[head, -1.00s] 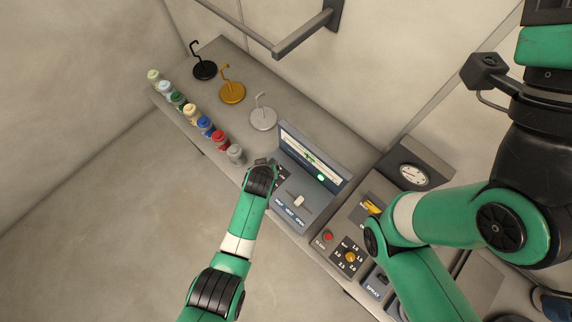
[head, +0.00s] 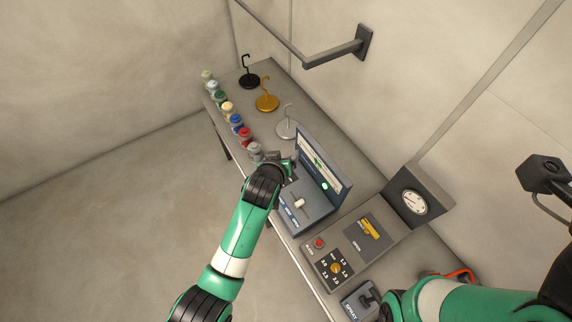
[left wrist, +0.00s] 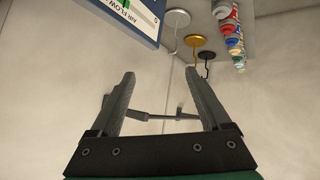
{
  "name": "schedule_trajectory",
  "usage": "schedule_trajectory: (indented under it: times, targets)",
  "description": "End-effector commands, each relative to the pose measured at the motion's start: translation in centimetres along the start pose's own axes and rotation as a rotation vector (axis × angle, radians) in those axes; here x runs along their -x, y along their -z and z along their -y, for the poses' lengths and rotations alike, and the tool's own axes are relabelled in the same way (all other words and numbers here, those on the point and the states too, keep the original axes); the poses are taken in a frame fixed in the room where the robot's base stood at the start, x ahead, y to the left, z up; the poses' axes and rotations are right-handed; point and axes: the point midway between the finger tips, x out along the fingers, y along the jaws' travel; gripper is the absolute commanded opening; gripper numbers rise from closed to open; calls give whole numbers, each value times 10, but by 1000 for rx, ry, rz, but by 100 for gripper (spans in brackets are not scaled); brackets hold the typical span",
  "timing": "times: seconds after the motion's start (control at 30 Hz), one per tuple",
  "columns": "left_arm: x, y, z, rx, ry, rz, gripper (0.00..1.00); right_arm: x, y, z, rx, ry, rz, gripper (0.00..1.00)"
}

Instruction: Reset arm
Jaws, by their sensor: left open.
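My left gripper (head: 284,161) is at the table's near edge in the head view, between the grey jar and the slider console. In the left wrist view, the left gripper (left wrist: 163,105) has its two fingers spread wide with nothing between them. The panel's corner also shows in the left wrist view (left wrist: 128,18). My right arm comes in at the lower right of the head view; its gripper is out of the picture.
Several colored jars (head: 236,121) line the table's left edge. Black (head: 249,82), gold (head: 267,103) and silver (head: 287,128) hook stands are behind them. A dial panel (head: 335,268), yellow switch (head: 371,227), gauge (head: 414,202) and spray lever (head: 369,297) are to the right. A wall rail (head: 335,53) is above.

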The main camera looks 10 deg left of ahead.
Motion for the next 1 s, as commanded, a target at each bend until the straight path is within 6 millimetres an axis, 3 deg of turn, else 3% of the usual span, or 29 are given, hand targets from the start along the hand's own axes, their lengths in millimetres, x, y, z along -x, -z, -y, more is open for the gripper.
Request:
schedule_trajectory:
  times: [0.47, 0.6, 0.67, 0.77, 0.87, 1.0]
  targets:
    - [0, 0, 0, 0, 0, -1, 81, 0, 0, 0, 0, 0, 0, 50]
    - [0, 12, 13, 18, 16, -16, 81, 0, 0, 0, 0, 0, 0, 50]
    - [7, 36, 19, 37, 17, -59, 81, 0, 0, 0, 0, 0, 0, 50]
    - [35, 98, 22, 76, -14, -194, 81, 0, 0, 0, 0, 0, 0, 50]
    - [85, 171, 21, 104, -67, -376, 81, 0, 0, 0, 0, 0, 0, 50]
    - [178, 255, 19, 92, -139, -646, 81, 0, 0, 0, 0, 0, 0, 50]
